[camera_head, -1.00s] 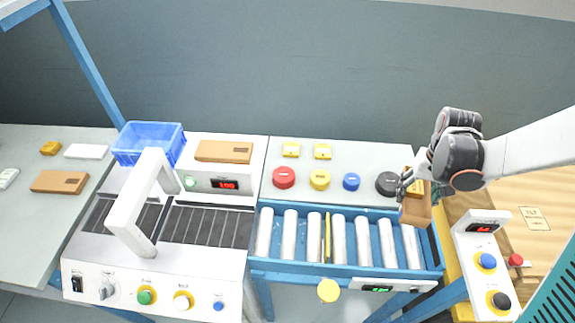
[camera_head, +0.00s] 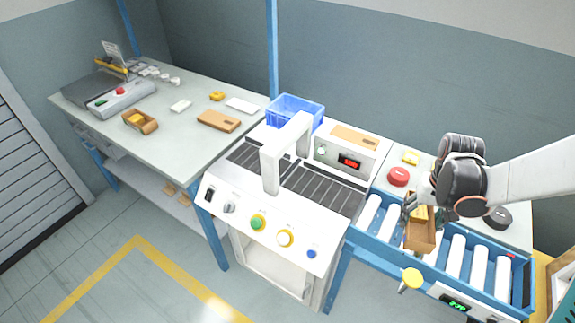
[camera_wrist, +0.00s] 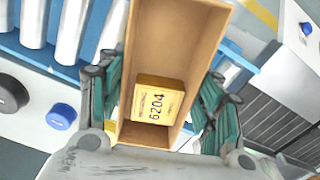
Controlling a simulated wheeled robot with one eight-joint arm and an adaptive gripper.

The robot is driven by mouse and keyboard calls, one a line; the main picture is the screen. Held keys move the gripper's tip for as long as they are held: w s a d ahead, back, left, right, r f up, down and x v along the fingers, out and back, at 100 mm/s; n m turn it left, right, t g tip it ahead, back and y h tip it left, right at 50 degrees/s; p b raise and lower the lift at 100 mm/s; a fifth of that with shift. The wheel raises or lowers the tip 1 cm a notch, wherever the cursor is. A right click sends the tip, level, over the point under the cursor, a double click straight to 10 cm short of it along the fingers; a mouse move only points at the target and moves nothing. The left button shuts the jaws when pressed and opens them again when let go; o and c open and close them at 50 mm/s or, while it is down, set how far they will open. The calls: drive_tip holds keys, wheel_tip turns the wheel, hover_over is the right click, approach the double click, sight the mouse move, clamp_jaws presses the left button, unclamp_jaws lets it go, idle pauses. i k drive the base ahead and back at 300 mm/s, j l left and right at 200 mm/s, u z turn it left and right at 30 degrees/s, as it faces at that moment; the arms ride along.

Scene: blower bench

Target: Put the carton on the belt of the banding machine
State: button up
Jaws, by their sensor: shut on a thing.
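The carton (camera_head: 421,234) is an open brown box with a small yellow box marked 6204 (camera_wrist: 158,100) inside. My gripper (camera_head: 415,208) is shut on the carton, with a finger on each side of it in the wrist view. The carton is over the roller conveyor (camera_head: 457,258); its exact height above the rollers is hard to tell. The banding machine (camera_head: 272,205) is white, with a white arch (camera_head: 286,152) over its dark belt (camera_head: 318,188). It stands left of the carton, and its belt is bare.
A blue bin (camera_head: 296,110) stands behind the arch. Red (camera_head: 398,176) and black (camera_head: 498,217) round pieces lie on the shelf behind the rollers. Another open carton (camera_head: 141,121) is on the left table.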

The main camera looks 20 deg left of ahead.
sight(254, 159)
drive_tip(key=u, duration=2.05)
drive_tip(key=i+u, duration=0.1)
drive_tip(key=u, duration=0.65)
drive_tip(key=i+l+u, duration=0.1)
drive_tip(key=u, duration=0.3)
drive_tip(key=i+l, duration=0.15)
drive_tip(key=i, duration=0.3)
drive_tip(key=i+l+z, duration=0.1)
drive_tip(key=i, duration=0.3)
drive_tip(key=i+l, duration=0.2)
drive_tip(key=i, duration=0.25)
drive_tip(key=i+z, duration=0.1)
drive_tip(key=z, duration=1.5)
